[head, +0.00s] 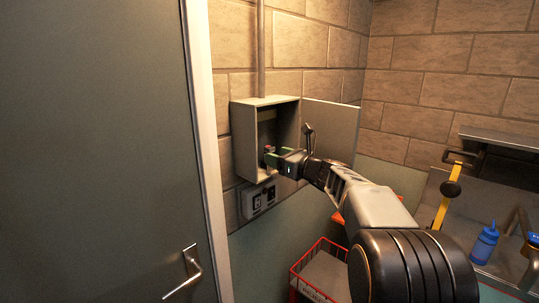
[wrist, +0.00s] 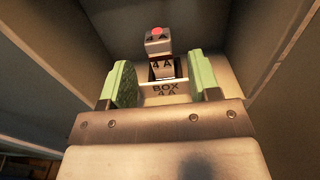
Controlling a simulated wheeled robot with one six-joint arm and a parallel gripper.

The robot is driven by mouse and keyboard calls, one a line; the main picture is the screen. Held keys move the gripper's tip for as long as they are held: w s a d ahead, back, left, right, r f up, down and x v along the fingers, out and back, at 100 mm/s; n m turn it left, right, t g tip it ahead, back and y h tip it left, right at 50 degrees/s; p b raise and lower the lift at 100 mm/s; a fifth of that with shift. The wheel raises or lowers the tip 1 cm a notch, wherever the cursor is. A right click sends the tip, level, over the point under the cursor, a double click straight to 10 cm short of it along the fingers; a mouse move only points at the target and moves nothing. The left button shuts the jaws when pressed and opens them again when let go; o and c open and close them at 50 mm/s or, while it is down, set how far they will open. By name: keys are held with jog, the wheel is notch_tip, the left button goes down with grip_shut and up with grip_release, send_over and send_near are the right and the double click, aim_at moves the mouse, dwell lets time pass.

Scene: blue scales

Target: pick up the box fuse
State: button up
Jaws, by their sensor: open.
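The box fuse (wrist: 159,42) is a small pale block with a red dot and a "4 A" mark. In the wrist view it stands upright in a holder with a label (wrist: 164,88) reading "BOX 4 A". My gripper (wrist: 160,78) is open, its green fingers to the left and right of the holder. The fuse shows just beyond the fingertips, between them in the picture. I cannot tell whether a finger touches it. In the head view my gripper (head: 270,156) reaches into the open grey wall box (head: 264,102), and the fuse is mostly hidden there.
The wall box's door (head: 335,126) stands open to the right, close to my arm. A socket panel (head: 258,200) is below the box. A red wire basket (head: 318,270) and a blue bottle (head: 485,243) are at lower right. A closed door (head: 95,150) fills the left.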

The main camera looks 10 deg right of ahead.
aim_at(270, 147)
jog(key=shift+p+x, duration=0.55)
jog(key=shift+x, duration=1.5)
jog(key=shift+d, duration=0.1)
jog(key=c, duration=1)
jog(key=shift+r, duration=0.6)
notch_tip(270, 147, up, 3)
jog(key=shift+s+f, duration=0.15)
jog(key=shift+f, duration=0.1)
jog(key=s+r+b, duration=0.2)
jog(key=s+r, duration=0.7)
jog(key=s, duration=0.4)
jog(key=shift+s+r, duration=0.15)
jog(key=shift+s, duration=0.2)
